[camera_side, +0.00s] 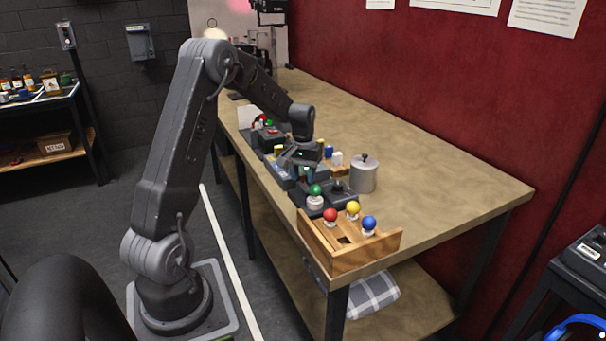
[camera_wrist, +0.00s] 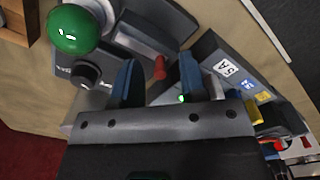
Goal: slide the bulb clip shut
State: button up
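A green bulb (camera_side: 315,190) sits on a dark device near the wooden rack in the side view. It also shows large at the upper left of the wrist view (camera_wrist: 75,30), beside a pale metal part and a dark round knob (camera_wrist: 86,75). I cannot tell which part is the bulb clip or whether it is shut. My gripper (camera_side: 301,163) hangs low over the row of devices, behind the bulb. In the wrist view my gripper's (camera_wrist: 159,75) two blue fingers are apart. A small red lever tip (camera_wrist: 159,67) shows in the gap between them; contact cannot be told.
A wooden rack (camera_side: 345,262) with red (camera_side: 330,215), yellow (camera_side: 353,208) and blue (camera_side: 369,223) bulbs stands at the table's near end. A grey lidded canister (camera_side: 363,176) stands right of the devices. The table's right side (camera_side: 450,175) is clear.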

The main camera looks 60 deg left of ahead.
aim_at(306, 186)
jog(key=shift+c, duration=0.4)
grip_shut()
jog(key=shift+d, duration=1.05)
jog(key=shift+o, duration=0.4)
grip_release()
jog(key=shift+r, duration=0.15)
notch_tip(306, 186, up, 14)
